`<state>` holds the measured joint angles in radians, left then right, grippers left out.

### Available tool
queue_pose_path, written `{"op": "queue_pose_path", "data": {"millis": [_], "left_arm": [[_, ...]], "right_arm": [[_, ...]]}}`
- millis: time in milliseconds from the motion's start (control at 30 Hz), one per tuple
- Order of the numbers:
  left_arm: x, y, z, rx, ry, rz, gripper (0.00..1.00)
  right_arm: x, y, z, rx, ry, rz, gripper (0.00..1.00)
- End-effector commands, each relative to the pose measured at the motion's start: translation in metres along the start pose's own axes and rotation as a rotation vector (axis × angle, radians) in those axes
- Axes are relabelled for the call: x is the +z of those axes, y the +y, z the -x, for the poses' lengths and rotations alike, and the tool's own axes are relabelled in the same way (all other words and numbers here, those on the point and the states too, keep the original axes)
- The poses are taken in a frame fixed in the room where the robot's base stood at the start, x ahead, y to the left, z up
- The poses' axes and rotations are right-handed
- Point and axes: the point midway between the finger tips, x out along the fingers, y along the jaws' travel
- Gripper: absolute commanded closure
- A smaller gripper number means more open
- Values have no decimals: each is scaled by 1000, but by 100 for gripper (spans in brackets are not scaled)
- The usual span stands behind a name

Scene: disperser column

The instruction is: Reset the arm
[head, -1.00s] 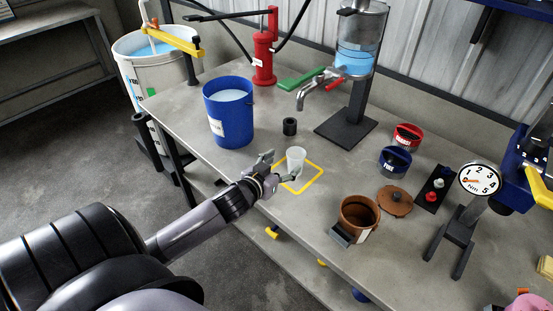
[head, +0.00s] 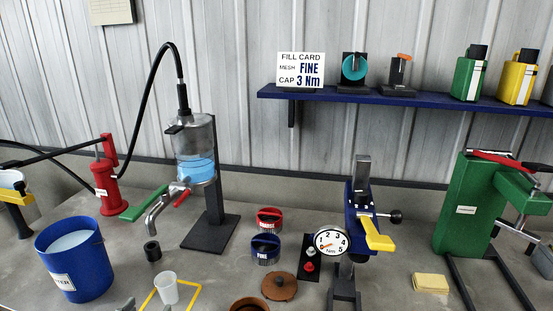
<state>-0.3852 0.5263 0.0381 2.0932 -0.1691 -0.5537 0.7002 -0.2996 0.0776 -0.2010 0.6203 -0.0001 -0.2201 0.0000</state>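My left gripper (head: 146,306) barely shows at the bottom edge of the head view. Only its grey fingertips are visible, spread apart, just in front of a small white cup (head: 167,289). The cup stands upright inside a yellow square outline on the bench. The rest of my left arm is below the frame. My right gripper is not in view.
A blue bucket (head: 74,261) stands left of the cup. The clear column (head: 197,150) with blue liquid and its spout stand behind. Red and blue caps, a brown lid (head: 279,287), a torque gauge (head: 331,242) and a green press (head: 470,205) lie rightward.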

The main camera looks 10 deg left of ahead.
Motion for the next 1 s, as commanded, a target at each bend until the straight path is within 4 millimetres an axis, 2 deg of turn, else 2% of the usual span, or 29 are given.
{"op": "queue_pose_path", "data": {"millis": [167, 200, 333, 533, 767, 1000], "left_arm": [[58, 31, 37, -38, -241, -34, 36], [73, 41, 51, -37, -314, -50, 36], [108, 67, 92, -6, -514, -102, 36], [138, 98, 145, 79, -728, -165, 36], [155, 129, 203, 206, -915, -226, 36], [208, 130, 168, 200, -937, -234, 36]], "right_arm": [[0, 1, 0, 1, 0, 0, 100], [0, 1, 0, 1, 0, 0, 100], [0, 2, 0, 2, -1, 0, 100], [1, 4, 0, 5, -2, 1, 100], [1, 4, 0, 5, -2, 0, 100], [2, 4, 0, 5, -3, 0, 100]]}}
